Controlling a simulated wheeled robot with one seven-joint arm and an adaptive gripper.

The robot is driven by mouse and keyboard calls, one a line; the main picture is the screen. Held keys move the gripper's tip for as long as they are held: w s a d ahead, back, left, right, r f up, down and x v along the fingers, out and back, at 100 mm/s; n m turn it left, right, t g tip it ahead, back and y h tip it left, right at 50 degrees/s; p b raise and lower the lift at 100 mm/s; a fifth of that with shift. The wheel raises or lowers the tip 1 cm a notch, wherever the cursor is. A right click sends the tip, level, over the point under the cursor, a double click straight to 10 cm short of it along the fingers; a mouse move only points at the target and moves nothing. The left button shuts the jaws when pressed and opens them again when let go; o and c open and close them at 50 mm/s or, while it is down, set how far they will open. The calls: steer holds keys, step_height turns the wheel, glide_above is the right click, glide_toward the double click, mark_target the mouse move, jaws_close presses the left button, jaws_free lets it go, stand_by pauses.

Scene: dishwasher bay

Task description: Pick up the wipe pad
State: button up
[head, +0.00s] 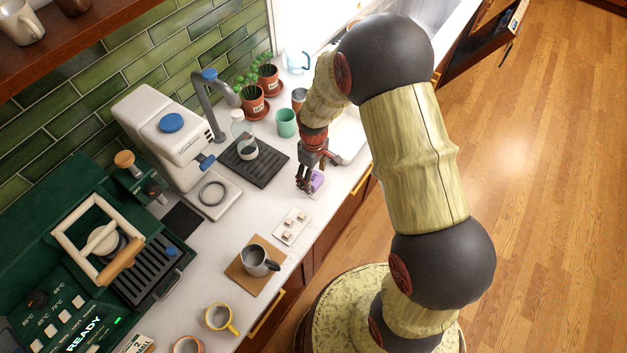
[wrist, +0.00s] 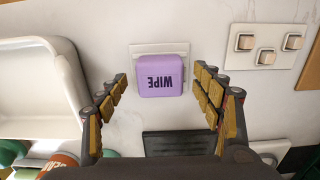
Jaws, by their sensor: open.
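The wipe pad (wrist: 161,78) is a small purple block marked "WIPE". It rests on a thin pale base (wrist: 158,48) on the white counter. In the head view the wipe pad (head: 317,180) shows near the counter's front edge, partly hidden by my gripper. My gripper (head: 304,184) is just above and beside it there. In the wrist view my gripper (wrist: 160,88) is open, with one finger on each side of the pad and a gap between pad and fingers. Nothing is held.
A switch panel (head: 291,226) lies nearby on the counter. A dark drip mat (head: 254,162) carries a bottle (head: 243,132). A green cup (head: 287,122) and plant pots (head: 252,103) stand behind. A white basin (wrist: 37,95) is at left in the wrist view. A steel pitcher (head: 256,261) stands nearer the front.

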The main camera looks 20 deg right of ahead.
steer(key=shift+f, duration=0.8)
steer(key=shift+c, duration=0.5)
steer(key=c, duration=1.1)
steer(key=shift+c, duration=0.2)
steer(key=shift+r, duration=0.15)
steer(key=shift+r, duration=0.6)
steer(key=s+r, duration=1.1)
steer(key=s, duration=0.3)
steer(key=shift+r, duration=0.3)
